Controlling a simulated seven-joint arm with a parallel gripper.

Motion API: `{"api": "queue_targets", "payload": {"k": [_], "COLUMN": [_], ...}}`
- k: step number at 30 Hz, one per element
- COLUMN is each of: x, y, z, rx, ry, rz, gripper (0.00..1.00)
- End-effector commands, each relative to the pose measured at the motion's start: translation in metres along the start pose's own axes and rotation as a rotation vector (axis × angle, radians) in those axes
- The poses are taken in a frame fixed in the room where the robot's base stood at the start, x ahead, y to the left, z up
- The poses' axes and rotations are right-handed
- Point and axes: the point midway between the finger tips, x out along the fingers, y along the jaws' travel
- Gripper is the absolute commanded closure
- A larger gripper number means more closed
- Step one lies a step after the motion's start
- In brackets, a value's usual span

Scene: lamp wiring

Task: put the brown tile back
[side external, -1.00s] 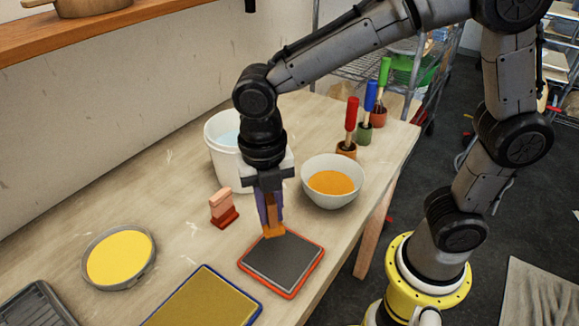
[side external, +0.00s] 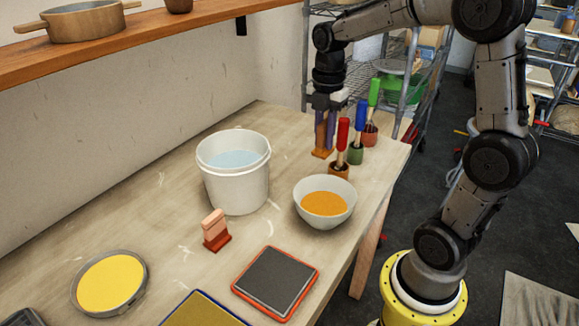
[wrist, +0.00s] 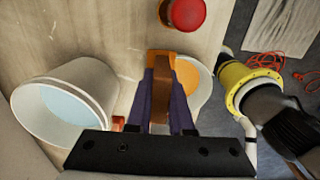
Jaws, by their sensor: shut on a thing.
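My gripper (side external: 325,140) points down at the back of the table, just left of the upright red-handled tool. Its purple fingers are shut on the brown tile (side external: 320,153), an upright brown piece with a wider orange foot. The tile also shows between the fingers in the wrist view (wrist: 188,78). I cannot tell whether its foot touches the table or hangs just above it. A similar pink piece with a red foot (side external: 215,231) stands on the table, left of the dark pad with an orange-red rim (side external: 274,283).
Right of my gripper stand tools with red (side external: 343,133), blue (side external: 361,115) and green (side external: 373,93) handles in small pots. A white bucket (side external: 237,185) and a bowl of orange stuff (side external: 325,203) stand nearer. A yellow round dish (side external: 110,284) is at front left.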

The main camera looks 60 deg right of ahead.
Motion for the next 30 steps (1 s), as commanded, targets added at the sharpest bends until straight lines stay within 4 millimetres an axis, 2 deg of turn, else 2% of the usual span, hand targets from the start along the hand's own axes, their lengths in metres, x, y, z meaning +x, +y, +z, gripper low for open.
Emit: {"api": "queue_targets", "payload": {"k": [5, 13, 15, 21, 30], "x": [0.014, 0.041, 0.054, 0.082, 0.099], "y": [0.025, 0.082, 0.091, 0.113, 0.127], "z": [0.012, 0.034, 0.038, 0.046, 0.051], "rx": [0.006, 0.005, 0.004, 0.004, 0.004], "ry": [0.002, 0.001, 0.002, 0.001, 0.001], "rz": [-0.004, -0.003, -0.006, -0.003, -0.002], "gripper": [1.0, 1.0, 1.0, 1.0, 1.0]}}
